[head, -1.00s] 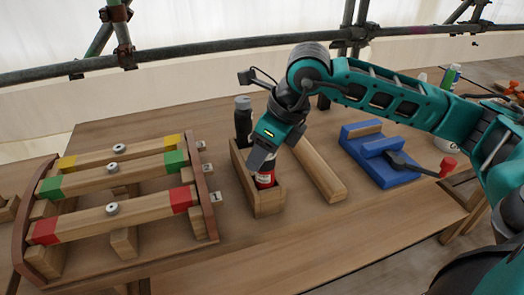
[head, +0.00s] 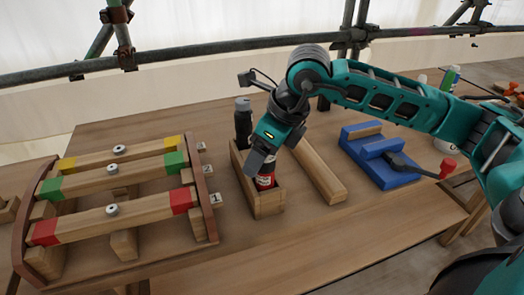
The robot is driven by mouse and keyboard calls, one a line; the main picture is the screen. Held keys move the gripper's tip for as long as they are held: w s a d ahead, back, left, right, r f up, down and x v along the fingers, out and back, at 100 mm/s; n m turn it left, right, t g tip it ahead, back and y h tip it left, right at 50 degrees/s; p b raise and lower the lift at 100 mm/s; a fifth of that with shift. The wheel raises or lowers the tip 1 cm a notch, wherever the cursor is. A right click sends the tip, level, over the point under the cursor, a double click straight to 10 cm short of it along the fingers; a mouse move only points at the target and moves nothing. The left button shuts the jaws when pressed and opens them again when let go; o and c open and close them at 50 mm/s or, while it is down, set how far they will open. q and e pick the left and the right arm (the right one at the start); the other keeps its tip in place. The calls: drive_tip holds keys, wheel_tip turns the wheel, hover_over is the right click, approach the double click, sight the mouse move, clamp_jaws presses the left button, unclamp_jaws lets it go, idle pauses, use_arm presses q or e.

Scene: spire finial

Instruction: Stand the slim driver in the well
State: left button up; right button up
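A long wooden caddy (head: 269,205) stands mid-table; I take its near compartment for the well, though this is not certain. A black cylinder with a grey top (head: 243,122) stands at the caddy's far end. My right gripper points down over the red cylinder, its dark fingers at the upper part; their grip is unclear. My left gripper is out of view.
A wooden rack with striped bars (head: 120,165) stands left of the caddy. A loose wooden beam (head: 318,172) lies right of it. Further right is a blue block (head: 395,172) with a black, red-ended tool (head: 425,170). The front tabletop is clear.

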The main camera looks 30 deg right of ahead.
drive_tip(key=v, duration=1.2)
drive_tip(key=shift+p, duration=0.35)
drive_tip(key=shift+w, duration=0.1)
